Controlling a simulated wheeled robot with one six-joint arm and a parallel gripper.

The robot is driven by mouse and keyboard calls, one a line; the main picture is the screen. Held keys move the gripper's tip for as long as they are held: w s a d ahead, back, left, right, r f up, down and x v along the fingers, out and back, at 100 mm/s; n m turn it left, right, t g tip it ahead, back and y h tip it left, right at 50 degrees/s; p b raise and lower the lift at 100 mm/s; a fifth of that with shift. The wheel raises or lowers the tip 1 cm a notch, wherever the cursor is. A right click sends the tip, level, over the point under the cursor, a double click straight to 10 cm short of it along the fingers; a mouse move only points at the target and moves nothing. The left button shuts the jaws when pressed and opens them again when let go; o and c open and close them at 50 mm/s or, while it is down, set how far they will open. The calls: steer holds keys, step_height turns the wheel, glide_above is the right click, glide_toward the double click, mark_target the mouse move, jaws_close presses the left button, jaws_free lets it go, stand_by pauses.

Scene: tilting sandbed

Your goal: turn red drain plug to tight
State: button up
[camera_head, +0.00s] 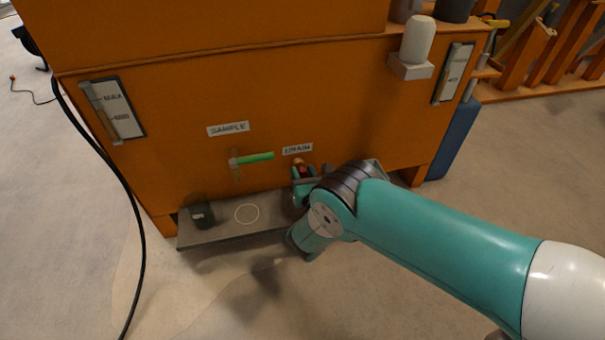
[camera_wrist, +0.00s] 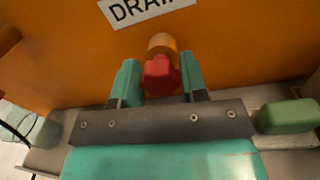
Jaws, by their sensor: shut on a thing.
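The red drain plug (camera_wrist: 161,76) sits on a brass-coloured fitting (camera_wrist: 162,43) on the orange wall, under a white label (camera_wrist: 146,8) that reads "DRAI" before the picture edge cuts it off. My gripper (camera_wrist: 160,80) has one teal finger on each side of the plug and is shut on it. In the head view the red plug (camera_head: 301,171) shows only as a small patch, and my gripper (camera_head: 303,180) is mostly hidden by my wrist. I cannot tell how tight the plug is.
A grey shelf (camera_head: 215,236) runs below the plug. A green-handled sample valve (camera_head: 254,158) sticks out left of my gripper. A black cable (camera_head: 125,190) hangs at left.

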steer(key=m, duration=0.5)
steer(key=shift+m+p, duration=0.3)
steer(key=shift+p, duration=0.1)
steer(key=m+t+p, duration=0.1)
steer(key=m, duration=0.4)
steer(key=shift+f, duration=0.1)
stand_by(0.3)
steer(key=o, duration=0.9)
steer(key=shift+s, duration=0.1)
steer(key=p+v, duration=1.4)
steer(key=v, duration=0.3)
steer(key=shift+s, duration=0.2)
